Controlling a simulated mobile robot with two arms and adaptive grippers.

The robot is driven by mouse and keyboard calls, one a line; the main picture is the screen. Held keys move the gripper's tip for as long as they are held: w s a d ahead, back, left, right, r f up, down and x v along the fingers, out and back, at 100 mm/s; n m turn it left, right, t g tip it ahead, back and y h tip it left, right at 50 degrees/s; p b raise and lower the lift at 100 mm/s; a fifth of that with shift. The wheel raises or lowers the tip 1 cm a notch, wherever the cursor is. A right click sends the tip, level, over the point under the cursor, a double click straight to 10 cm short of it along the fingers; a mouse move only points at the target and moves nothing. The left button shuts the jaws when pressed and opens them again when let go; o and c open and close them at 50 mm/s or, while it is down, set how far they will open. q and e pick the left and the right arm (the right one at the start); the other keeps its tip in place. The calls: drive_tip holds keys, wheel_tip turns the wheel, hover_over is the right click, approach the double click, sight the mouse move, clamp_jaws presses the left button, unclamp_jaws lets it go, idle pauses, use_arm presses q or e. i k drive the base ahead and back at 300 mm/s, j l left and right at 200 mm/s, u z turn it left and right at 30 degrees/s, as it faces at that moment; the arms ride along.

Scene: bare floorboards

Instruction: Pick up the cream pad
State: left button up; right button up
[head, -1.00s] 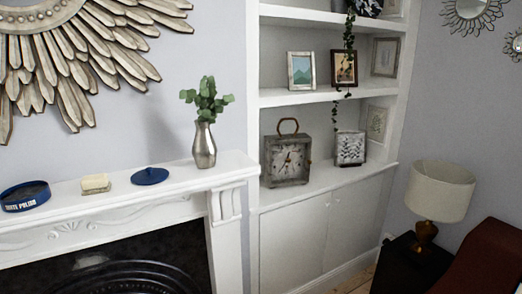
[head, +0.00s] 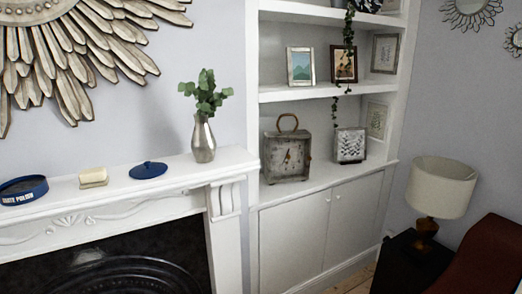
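The cream pad (head: 93,175) is a small pale block on the white mantelpiece (head: 112,195). Neither of my grippers shows in the head view.
A silver vase with green leaves (head: 203,140) stands near the mantelpiece's right end. A large sunburst mirror (head: 85,50) hangs above. A lamp (head: 440,187) stands at the right.

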sight(90, 178)
drive_tip(key=u, duration=1.45)
drive_tip(key=i+j+z, duration=0.35)
drive_tip(key=j, duration=0.15)
drive_tip(key=k, duration=0.05)
